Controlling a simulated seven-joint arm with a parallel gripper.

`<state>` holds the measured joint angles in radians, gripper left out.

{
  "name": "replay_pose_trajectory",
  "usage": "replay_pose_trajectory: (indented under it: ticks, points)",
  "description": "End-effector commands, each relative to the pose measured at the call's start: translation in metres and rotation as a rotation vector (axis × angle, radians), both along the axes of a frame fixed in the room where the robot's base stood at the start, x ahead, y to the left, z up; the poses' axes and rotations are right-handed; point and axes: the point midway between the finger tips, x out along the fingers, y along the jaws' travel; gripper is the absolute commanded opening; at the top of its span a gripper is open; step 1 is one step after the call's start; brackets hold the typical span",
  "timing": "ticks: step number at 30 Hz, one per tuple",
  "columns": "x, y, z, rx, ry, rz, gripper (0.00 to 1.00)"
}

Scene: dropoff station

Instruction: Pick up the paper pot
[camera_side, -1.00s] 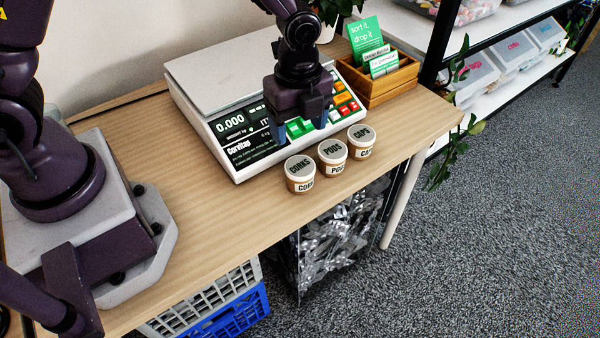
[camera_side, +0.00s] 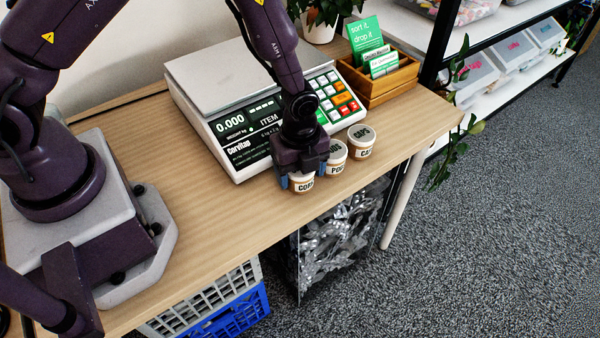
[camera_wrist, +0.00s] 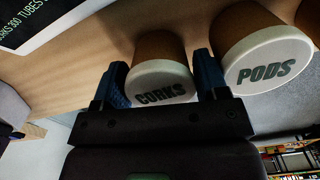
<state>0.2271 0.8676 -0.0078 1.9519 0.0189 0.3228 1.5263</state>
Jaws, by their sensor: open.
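The small round paper pot (camera_side: 302,185) labelled CORKS has a brown body and a pale lid, and stands near the table's front edge. In the wrist view the CORKS pot (camera_wrist: 161,80) sits between the two blue fingertips of my gripper (camera_wrist: 163,78). In the side view my gripper (camera_side: 302,180) is low over this pot, hiding its lid, with a finger on either side. My gripper is open; whether a finger touches the pot I cannot tell. A matching PODS pot (camera_side: 336,166) stands close to its right, partly hidden, and a CAPS pot (camera_side: 361,148) beyond that.
The PODS pot (camera_wrist: 262,55) is right beside my right finger in the wrist view. A scale (camera_side: 215,75) stands behind the pots, with a wooden box of cards (camera_side: 385,85) at the back right. The table (camera_side: 215,215) is clear on the left front.

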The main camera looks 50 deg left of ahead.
Motion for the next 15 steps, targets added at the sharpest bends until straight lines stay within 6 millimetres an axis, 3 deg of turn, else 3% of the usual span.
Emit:
replay_pose_trajectory:
  ticks: [3, 10, 11, 15]
  points:
    - [0.0000, 0.0003, -0.0107, 0.000, 0.000, 0.000, 0.67]
    - [0.0001, 0.0003, -0.0120, 0.000, -0.001, 0.001, 0.67]
    - [0.0001, 0.0003, -0.0120, 0.000, -0.001, 0.001, 0.65]
    - [0.0001, 0.0002, -0.0118, 0.000, -0.001, 0.001, 0.33]
